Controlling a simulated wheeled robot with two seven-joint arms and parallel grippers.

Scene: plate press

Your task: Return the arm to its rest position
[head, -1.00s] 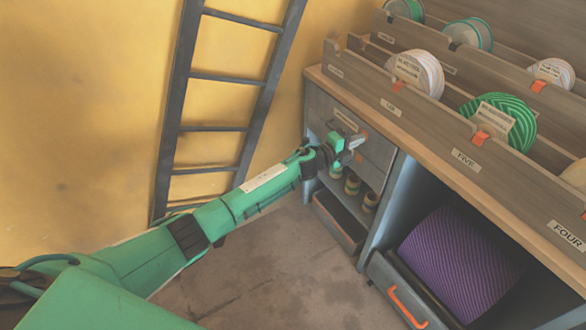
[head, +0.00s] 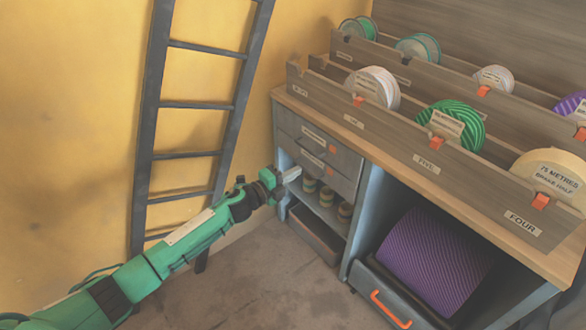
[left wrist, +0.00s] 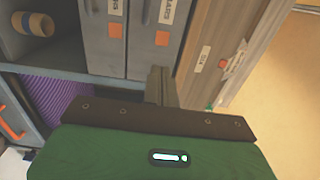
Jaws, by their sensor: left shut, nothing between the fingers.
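My left arm reaches in from the lower left in the head view. Its green gripper (head: 286,177) is shut and empty, in front of the cabinet's left end, beside the drawers and the open shelf. In the left wrist view the shut grey fingers (left wrist: 160,86) show beyond the green gripper body, close to the drawer fronts (left wrist: 131,36). Whether the fingers touch the cabinet cannot be told. My right gripper is in neither view.
Two labelled drawers (head: 318,152) sit above a shelf with several small rolls (head: 327,196). A large purple roll (head: 432,258) lies in the lower bay. Spools, including a green one (head: 455,122), stand in racks on top. A dark ladder (head: 196,105) leans on the yellow wall.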

